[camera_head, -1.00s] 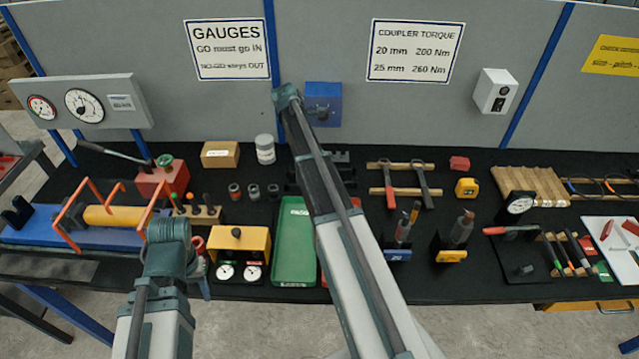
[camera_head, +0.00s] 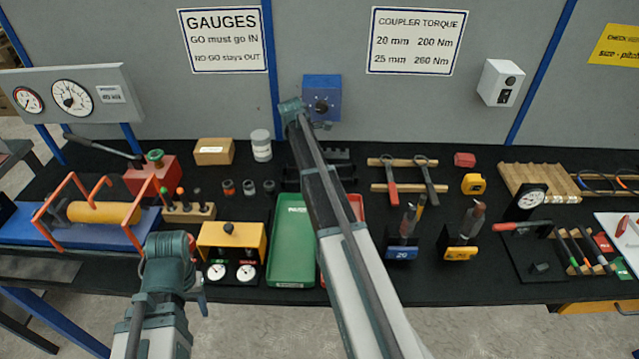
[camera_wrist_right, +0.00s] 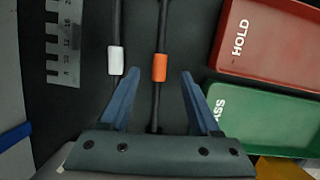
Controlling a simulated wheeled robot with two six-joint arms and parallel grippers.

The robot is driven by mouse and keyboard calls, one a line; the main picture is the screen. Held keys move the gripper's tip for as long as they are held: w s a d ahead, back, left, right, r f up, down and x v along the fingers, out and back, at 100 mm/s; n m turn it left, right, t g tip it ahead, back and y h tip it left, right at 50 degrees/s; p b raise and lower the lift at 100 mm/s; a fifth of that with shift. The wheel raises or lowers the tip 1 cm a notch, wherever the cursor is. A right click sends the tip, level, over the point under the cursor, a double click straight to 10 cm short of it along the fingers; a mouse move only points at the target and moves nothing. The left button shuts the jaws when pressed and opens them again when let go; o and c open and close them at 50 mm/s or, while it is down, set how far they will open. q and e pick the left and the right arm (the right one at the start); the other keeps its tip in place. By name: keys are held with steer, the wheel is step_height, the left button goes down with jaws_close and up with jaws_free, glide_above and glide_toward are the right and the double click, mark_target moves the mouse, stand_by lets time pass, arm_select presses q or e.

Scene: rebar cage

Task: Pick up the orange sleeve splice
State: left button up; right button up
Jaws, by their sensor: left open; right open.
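The orange sleeve splice (camera_wrist_right: 159,68) sits around a dark bar in the right wrist view. In the head view I cannot make it out; my right arm covers part of that area. My right gripper (camera_wrist_right: 158,78) is open and empty, with one finger on each side of the bar. The sleeve shows between the fingertips; the gap in depth is hard to judge. My left gripper (camera_head: 202,298) is open, near the table's front edge and mostly hidden behind its wrist.
A white sleeve (camera_wrist_right: 116,60) is on a parallel bar left of the orange one. The green tray (camera_wrist_right: 265,120) and red tray (camera_wrist_right: 270,42) are to the right. A steel scale (camera_wrist_right: 63,40) is at the left. A yellow gauge block (camera_head: 240,238) is close to my left wrist.

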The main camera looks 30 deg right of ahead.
steer(key=b+x, duration=0.2)
steer(key=x, duration=0.1)
steer(key=b+x, duration=0.1)
steer(key=b, duration=0.1)
steer(key=shift+w+a+f, duration=0.15)
steer(key=shift+a+f, duration=0.1)
steer(key=shift+f, duration=0.05)
steer(key=shift+d+f, duration=0.15)
steer(key=shift+f, duration=0.15)
steer(key=shift+r, duration=0.1)
jaws_close()
stand_by(0.7)
